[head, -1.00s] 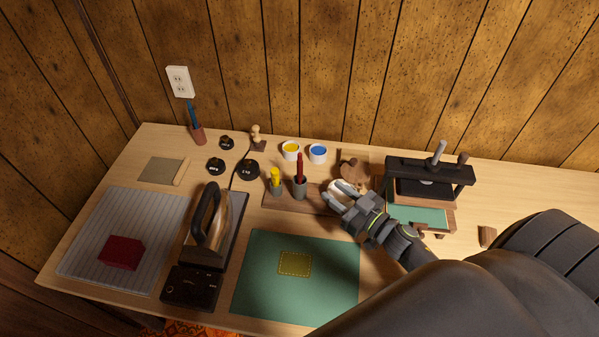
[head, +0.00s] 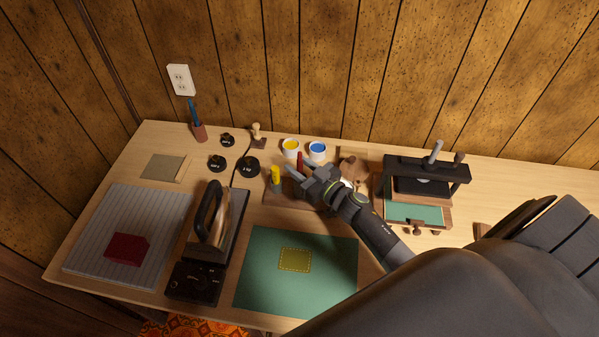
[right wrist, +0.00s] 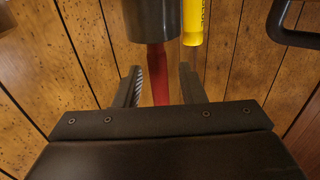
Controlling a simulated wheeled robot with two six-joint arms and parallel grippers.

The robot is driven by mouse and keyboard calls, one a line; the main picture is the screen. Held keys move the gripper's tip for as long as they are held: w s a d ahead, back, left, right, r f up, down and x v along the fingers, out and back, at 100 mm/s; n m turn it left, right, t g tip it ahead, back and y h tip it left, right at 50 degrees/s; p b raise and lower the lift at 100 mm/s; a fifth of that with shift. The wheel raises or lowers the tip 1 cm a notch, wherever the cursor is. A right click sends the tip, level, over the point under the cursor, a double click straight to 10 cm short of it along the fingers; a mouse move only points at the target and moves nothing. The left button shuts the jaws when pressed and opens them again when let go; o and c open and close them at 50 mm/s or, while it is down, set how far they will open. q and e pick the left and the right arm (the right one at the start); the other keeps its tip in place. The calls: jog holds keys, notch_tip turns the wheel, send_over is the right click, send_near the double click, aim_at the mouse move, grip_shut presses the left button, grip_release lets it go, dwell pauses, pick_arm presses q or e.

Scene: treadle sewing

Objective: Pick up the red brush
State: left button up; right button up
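The red brush (head: 300,158) stands in a grey cup on the wooden holder (head: 279,200), partly hidden by my right gripper in the head view. My right gripper (head: 297,169) is at the brush handle. In the right wrist view the red handle (right wrist: 157,75) shows between the two fingers of the right gripper (right wrist: 160,85), with a gap visible, widest on the right. The fingers are open and not closed on it. The grey cup (right wrist: 153,20) is at the top of that view. My left gripper is not in view.
Yellow (head: 290,146) and blue (head: 318,149) paint pots stand behind. An iron (head: 214,220) is left, a press (head: 425,178) right.

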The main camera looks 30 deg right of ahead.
aim_at(300, 152)
grip_shut()
jog(key=shift+r, duration=0.1)
notch_tip(300, 152, up, 10)
jog(key=p, duration=0.6)
